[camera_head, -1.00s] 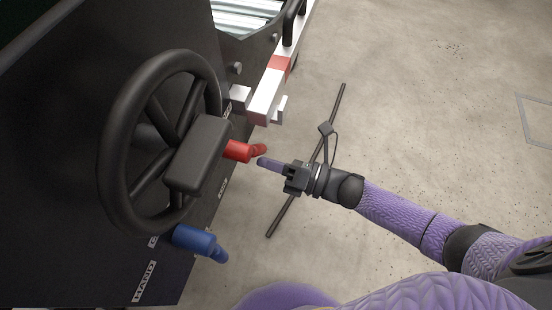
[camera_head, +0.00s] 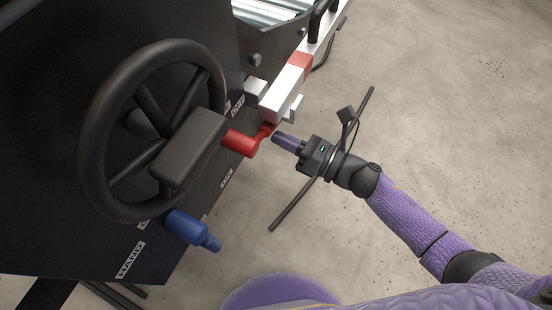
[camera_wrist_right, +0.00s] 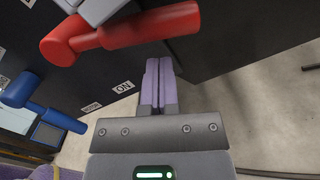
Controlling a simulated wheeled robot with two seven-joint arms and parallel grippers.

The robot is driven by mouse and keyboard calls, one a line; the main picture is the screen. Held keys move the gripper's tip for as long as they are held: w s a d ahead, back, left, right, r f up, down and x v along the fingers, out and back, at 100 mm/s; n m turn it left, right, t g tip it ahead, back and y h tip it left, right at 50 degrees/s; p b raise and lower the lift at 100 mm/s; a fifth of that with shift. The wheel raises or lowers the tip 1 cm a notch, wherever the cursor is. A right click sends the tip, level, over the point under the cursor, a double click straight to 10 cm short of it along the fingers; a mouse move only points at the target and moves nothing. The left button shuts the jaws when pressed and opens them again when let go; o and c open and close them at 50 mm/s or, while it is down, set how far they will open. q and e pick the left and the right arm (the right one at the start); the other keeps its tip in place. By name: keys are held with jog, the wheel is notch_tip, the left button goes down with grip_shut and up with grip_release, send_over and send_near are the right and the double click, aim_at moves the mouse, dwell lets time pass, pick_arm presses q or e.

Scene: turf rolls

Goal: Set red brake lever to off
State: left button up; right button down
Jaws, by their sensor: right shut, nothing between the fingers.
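The red brake lever (camera_head: 240,143) sticks out from the dark panel beside the steering wheel, its bent handle angled up and right. In the right wrist view the red lever (camera_wrist_right: 120,32) crosses the top, just beyond my fingertips. My right gripper (camera_head: 277,138) is shut and empty, its fingertips close beside the lever's handle end; I cannot tell whether they touch. Its closed purple fingers show in the right wrist view (camera_wrist_right: 159,64). An ON label (camera_wrist_right: 124,86) is on the panel below the lever there. My left gripper is not in view.
A black steering wheel (camera_head: 94,150) stands left of the lever. A blue lever (camera_head: 188,228) is below it, near a HAND label (camera_head: 130,260). A white and red bar (camera_head: 285,87) projects just above my gripper. Concrete floor (camera_head: 440,110) is open to the right.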

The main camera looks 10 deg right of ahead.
jog(key=shift+w+d+r+n, duration=0.25)
jog(key=shift+r+n, duration=0.2)
jog(key=shift+n, duration=0.25)
